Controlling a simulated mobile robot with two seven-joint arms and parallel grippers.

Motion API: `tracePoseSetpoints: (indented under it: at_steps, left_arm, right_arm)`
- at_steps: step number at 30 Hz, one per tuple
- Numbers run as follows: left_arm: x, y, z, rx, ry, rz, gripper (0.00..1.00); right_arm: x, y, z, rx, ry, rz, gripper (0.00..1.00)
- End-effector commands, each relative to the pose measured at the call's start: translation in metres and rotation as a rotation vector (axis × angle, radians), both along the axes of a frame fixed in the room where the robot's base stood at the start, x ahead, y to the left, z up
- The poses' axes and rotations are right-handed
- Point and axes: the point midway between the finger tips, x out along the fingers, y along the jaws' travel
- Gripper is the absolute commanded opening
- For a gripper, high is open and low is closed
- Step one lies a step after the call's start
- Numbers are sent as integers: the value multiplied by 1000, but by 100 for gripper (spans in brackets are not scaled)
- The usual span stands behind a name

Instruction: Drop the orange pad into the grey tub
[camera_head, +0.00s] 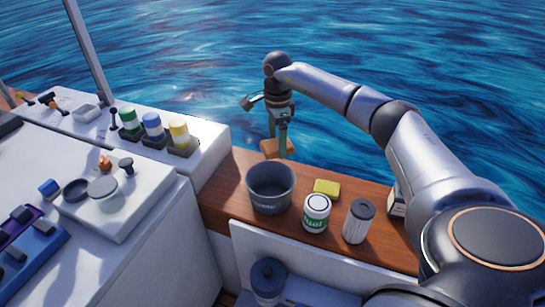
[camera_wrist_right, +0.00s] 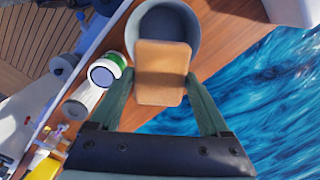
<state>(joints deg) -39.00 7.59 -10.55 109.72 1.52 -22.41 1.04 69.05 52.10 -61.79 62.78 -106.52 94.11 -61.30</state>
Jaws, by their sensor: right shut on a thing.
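The orange pad (camera_head: 274,149) is held between the fingers of my right gripper (camera_head: 277,140), above and behind the grey tub. In the right wrist view, the pad (camera_wrist_right: 161,72) sits between the two fingertips of my gripper (camera_wrist_right: 163,85) and covers part of the tub. The grey tub (camera_head: 271,199) stands upright on the wooden ledge; its rim also shows in the right wrist view (camera_wrist_right: 140,22). The part of the tub's inside that shows in the head view looks empty. My left gripper is not in view.
A white and green can (camera_head: 316,213), a yellow sponge (camera_head: 327,188) and a grey-lidded jar (camera_head: 358,221) stand right of the tub on the wooden ledge (camera_head: 225,200). Green, blue and yellow bottles (camera_head: 153,128) stand on the white console to the left. Water lies beyond the ledge.

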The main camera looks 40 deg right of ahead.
Motion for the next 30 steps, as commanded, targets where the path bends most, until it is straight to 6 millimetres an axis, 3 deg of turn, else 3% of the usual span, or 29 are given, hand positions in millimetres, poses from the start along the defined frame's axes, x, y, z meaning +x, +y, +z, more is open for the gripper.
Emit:
tracePoseSetpoints:
  at_steps: [15, 26, 27, 30]
  left_arm:
    - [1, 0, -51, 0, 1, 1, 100]
    - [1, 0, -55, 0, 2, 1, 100]
    - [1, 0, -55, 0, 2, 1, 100]
    - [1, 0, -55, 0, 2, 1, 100]
  right_arm:
    - [0, 0, -55, 1, -1, 2, 28]
    - [0, 0, -59, 0, -1, 2, 28]
    - [0, 0, -59, 0, 0, 2, 81]
    - [0, 0, -59, 0, 0, 2, 92]
